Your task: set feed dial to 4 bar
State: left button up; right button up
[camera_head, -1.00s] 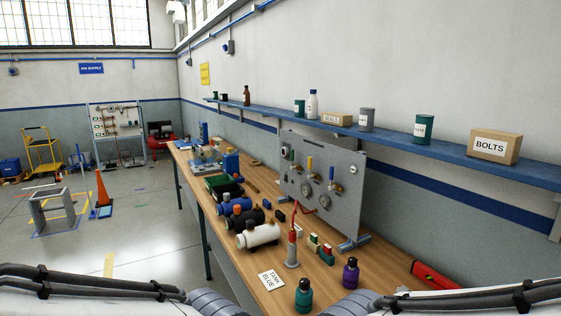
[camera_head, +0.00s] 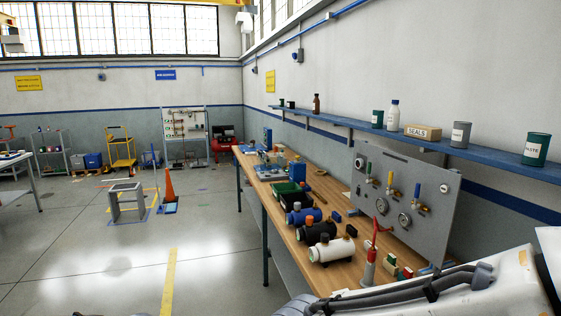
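A grey upright panel (camera_head: 398,205) stands on the wooden workbench (camera_head: 350,272) at the right. It carries round gauges, one of them at its lower middle (camera_head: 404,219), and coloured valve handles such as a yellow one (camera_head: 390,180). The marks on the gauges are too small to read, and I cannot tell which part is the feed dial. Another board with gauges and fittings (camera_head: 184,122) stands far off by the back wall. Neither of my grippers is in view; part of my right arm crosses the lower right and hides the bench's near end.
White (camera_head: 331,251), black (camera_head: 316,232) and blue (camera_head: 303,215) tanks lie on the bench beside a red-handled pump (camera_head: 370,265). A shelf (camera_head: 455,152) runs along the wall above.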

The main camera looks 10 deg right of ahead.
aim_at(359, 162)
jog(key=u, duration=0.65)
jog(key=i, duration=1.45)
jog(key=z, duration=0.6)
jog(key=i, duration=0.7)
jog(key=z, duration=0.6)
jog(key=i, duration=0.45)
